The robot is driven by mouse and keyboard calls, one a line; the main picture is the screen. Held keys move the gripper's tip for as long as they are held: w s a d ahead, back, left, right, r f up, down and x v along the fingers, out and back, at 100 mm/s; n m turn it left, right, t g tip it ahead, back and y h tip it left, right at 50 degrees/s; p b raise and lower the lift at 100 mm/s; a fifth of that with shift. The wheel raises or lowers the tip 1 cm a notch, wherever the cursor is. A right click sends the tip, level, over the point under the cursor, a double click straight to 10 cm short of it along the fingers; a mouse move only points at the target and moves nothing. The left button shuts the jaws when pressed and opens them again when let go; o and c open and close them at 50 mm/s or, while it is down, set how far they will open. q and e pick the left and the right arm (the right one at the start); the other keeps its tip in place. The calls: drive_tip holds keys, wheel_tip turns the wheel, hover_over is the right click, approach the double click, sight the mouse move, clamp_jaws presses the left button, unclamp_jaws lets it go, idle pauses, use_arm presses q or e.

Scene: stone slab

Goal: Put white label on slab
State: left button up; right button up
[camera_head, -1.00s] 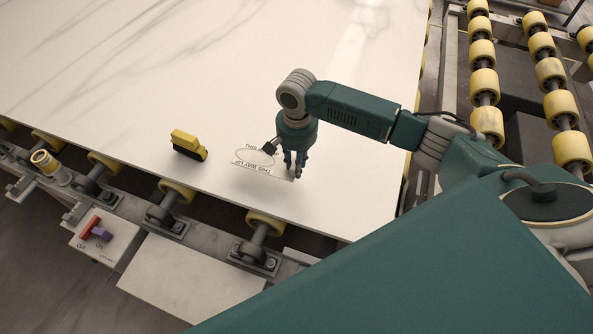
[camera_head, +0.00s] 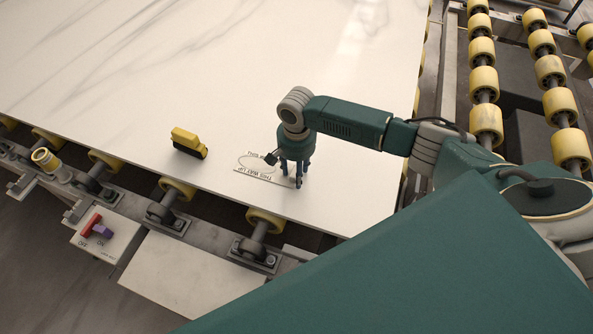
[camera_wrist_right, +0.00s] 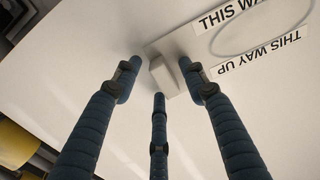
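The white label (camera_head: 262,171) lies on the white marble slab (camera_head: 110,90) near its front edge. It carries "THIS WAY UP" lettering and an oval outline, and also shows in the right wrist view (camera_wrist_right: 252,45). My right gripper (camera_head: 296,182) is over the label's right end, fingers pointing down. In the right wrist view its three blue fingers (camera_wrist_right: 162,82) are spread apart. A small white block (camera_wrist_right: 168,78) at the label's end sits between the fingertips, with gaps visible around it. My left gripper is not in view.
A yellow and black tool (camera_head: 188,143) stands on the slab left of the label. Yellow rollers (camera_head: 265,221) line the slab's front edge. The slab behind is clear.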

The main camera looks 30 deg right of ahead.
wheel_tip(320, 180, up, 12)
drive_tip(key=b, duration=0.1)
drive_tip(key=shift+r+b, duration=0.15)
drive_tip(key=shift+b, duration=0.15)
idle(0.6)
